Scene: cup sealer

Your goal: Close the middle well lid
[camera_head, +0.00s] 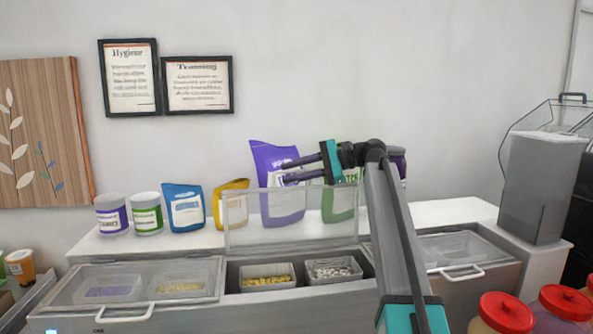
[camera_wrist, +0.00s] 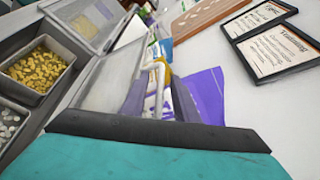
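The middle well lid (camera_head: 248,222) is a clear panel that stands upright, raised from the middle well (camera_head: 234,276). In the wrist view its clear panel (camera_wrist: 103,86) slants up toward the fingers, and a white handle (camera_wrist: 160,72) shows between or just beyond them. My gripper (camera_head: 284,172) is above the lid's top right part, pointing left, with its two dark fingers apart. In the wrist view my gripper (camera_wrist: 160,95) also shows spread fingers. I cannot tell whether either finger touches the handle.
The left lid (camera_head: 140,280) and right lid (camera_head: 460,248) are down. Bins of yellow pieces (camera_head: 267,284) and pale pieces (camera_head: 335,277) sit in the open well. Pouches, including a purple one (camera_head: 270,155), and tubs (camera_head: 111,222) stand on the shelf behind.

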